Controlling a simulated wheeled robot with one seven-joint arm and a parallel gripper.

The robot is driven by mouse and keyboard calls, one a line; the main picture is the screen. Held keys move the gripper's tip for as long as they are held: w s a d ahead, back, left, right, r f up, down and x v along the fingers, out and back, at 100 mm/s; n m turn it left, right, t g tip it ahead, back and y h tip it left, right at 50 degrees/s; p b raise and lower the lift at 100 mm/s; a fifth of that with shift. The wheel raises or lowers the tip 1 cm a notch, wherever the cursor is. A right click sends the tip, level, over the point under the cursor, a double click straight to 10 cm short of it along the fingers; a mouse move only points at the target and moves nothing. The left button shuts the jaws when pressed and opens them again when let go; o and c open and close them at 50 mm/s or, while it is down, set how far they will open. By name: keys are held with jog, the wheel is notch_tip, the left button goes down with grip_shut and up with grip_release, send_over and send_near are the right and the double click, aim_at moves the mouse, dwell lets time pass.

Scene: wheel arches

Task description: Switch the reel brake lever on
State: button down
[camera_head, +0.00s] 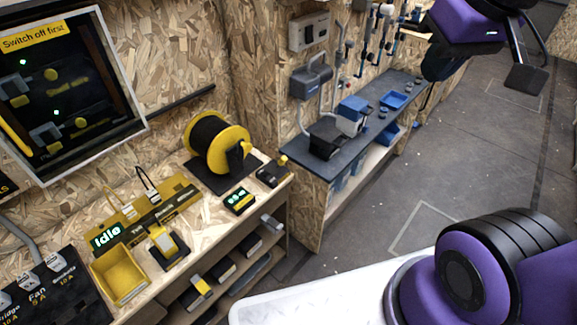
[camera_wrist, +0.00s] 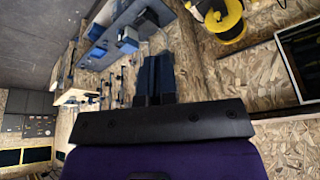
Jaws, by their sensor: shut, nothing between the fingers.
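A cable reel (camera_head: 217,143) with yellow flanges and dark cable stands on a black base at the right end of the wooden bench. A small black box with a yellow knob (camera_head: 270,172) sits to its right; it may be the brake lever, but its setting is too small to read. In the wrist view the reel (camera_wrist: 226,18) shows at the upper right, upside down. My gripper (camera_wrist: 158,58) is shut and empty, its dark fingers close together in mid-air, away from the reel. In the head view, parts of my arm are at the upper right; the fingertips are not clear there.
A green-lit display box (camera_head: 239,200), a yellow tray (camera_head: 120,274) and an "Idle" display (camera_head: 106,238) are on the bench. A framed panel (camera_head: 68,92) hangs above. A second dark bench (camera_head: 350,135) stands beyond. Grey floor (camera_head: 450,165) on the right is open.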

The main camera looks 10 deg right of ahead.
aim_at(281, 163)
jog(key=w+a+f+n+g+y, duration=0.25)
jog(key=w+f+g+y, duration=0.35)
jog(key=w+f, duration=0.6)
jog(key=w+a+f+n+g+y, duration=0.1)
jog(key=w+a+f+g+y, duration=0.2)
jog(key=w+f+y, duration=0.85)
notch_tip(281, 163, down, 35)
jog(key=m+t+h, duration=0.4)
jog(key=m+t, duration=1.1)
jog(key=t, duration=0.9)
jog(key=shift+d+r+h, duration=0.2)
jog(key=shift+d+h, duration=0.15)
jog(key=x, duration=1.4)
